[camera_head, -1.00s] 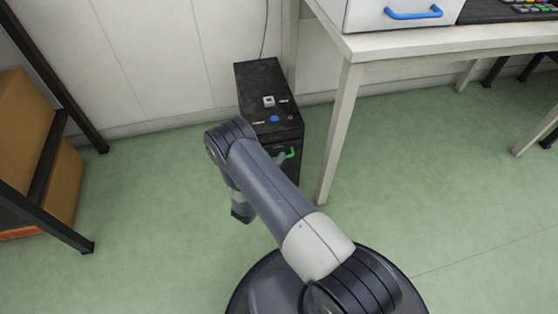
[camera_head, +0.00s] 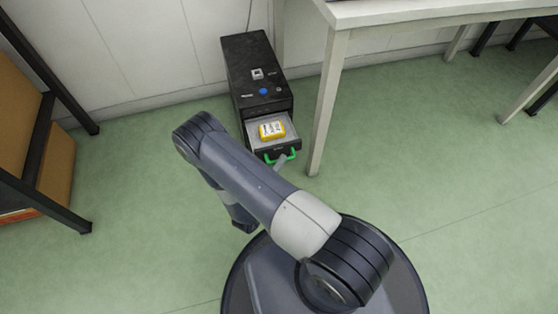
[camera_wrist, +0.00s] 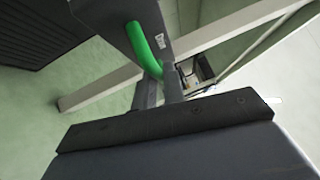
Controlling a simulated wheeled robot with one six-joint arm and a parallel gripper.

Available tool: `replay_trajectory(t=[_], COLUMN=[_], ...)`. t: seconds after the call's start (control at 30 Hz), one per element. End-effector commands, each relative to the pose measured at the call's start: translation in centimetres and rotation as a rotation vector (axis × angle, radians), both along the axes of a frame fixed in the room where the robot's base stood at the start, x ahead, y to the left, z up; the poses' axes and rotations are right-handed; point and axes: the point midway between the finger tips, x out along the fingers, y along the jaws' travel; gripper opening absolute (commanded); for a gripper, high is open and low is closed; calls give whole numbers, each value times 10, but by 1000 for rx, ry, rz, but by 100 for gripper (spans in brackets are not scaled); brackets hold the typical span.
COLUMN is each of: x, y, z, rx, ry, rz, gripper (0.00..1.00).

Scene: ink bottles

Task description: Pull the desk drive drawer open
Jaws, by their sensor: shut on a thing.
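The desk drive is a black box (camera_head: 256,68) on the floor beside the table leg, with a blue button and a small light switch on top. Its drawer (camera_head: 258,137) is pulled out toward me, and a yellow labelled block (camera_head: 271,130) lies inside. The drawer's green handle (camera_head: 291,155) is on the front. My gripper (camera_head: 280,163) is shut on the handle, partly hidden by my arm. In the wrist view the green handle (camera_wrist: 147,50) runs down between the fingers of my gripper (camera_wrist: 160,92).
A white table leg (camera_head: 328,105) stands close to the right of the drive. A dark-framed shelf with cardboard boxes (camera_head: 25,120) stands at the left.

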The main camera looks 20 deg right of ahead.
Motion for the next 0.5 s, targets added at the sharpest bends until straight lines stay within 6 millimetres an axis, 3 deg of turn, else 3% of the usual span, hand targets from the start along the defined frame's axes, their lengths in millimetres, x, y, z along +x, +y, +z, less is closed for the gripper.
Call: replay_trajectory(t=[0.03, 0.07, 0.3, 0.5], x=[1, 1, 1, 1], y=[1, 1, 0, 0], z=[-1, -1, 0, 0], rx=[1, 1, 0, 1], ry=[1, 1, 1, 1], rz=[3, 3, 2, 1], gripper=[0, 11, 31, 33])
